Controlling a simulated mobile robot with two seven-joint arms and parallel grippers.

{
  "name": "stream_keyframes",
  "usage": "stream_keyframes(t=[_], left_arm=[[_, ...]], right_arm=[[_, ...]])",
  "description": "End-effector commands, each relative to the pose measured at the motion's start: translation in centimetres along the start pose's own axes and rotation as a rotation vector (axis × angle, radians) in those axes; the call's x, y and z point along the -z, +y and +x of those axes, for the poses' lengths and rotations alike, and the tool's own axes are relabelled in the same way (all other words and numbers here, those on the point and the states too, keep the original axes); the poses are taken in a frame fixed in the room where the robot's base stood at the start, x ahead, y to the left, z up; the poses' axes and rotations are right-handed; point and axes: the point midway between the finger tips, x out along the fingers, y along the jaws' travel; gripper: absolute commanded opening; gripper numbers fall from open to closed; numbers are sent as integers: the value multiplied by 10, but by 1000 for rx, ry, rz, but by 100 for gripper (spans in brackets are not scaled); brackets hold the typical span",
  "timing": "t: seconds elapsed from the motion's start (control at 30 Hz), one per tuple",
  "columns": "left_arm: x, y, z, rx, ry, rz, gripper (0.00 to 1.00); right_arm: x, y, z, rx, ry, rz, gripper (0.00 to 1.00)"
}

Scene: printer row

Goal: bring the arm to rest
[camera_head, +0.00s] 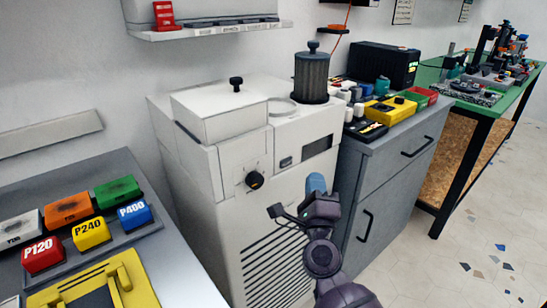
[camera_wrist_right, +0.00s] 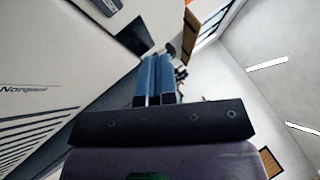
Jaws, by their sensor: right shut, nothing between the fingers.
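My right gripper (camera_head: 315,184) is in front of the white machine, by its right front side, with its blue fingers pointing up. In the right wrist view its two blue fingers (camera_wrist_right: 156,78) are together with nothing between them. My right arm comes in from the bottom of the head view. The gripper looks apart from the machine, though the exact gap is hard to tell. My left gripper is not in view.
The white machine (camera_head: 235,158) carries a dark cylinder (camera_head: 312,75). A grey cabinet (camera_head: 390,175) stands right of it, and a green-topped table (camera_head: 480,105) is farther back. Coloured blocks (camera_head: 90,232) sit at left. The floor at right (camera_head: 490,220) is clear.

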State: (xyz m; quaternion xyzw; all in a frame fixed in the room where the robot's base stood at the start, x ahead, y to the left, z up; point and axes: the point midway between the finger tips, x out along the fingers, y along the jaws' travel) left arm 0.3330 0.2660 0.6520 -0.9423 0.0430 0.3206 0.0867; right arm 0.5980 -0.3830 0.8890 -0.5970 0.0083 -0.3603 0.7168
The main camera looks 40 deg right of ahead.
Motion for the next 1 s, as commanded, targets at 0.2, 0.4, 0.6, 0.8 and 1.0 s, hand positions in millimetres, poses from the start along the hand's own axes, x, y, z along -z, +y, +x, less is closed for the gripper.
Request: stream_keyframes(t=[0.2, 0.4, 0.6, 0.8, 1.0], left_arm=[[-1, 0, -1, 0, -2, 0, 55], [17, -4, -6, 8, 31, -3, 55], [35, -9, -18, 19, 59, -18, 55], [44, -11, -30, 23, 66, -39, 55], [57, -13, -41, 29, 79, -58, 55]], right_arm=[[0, 0, 0, 0, -1, -2, 0], [-7, -11, -10, -12, -89, -141, 0], [-20, -17, -52, -73, -328, -516, 0], [-17, -6, -117, -168, -593, -911, 0], [8, 4, -197, -279, -875, -1286, 0]])
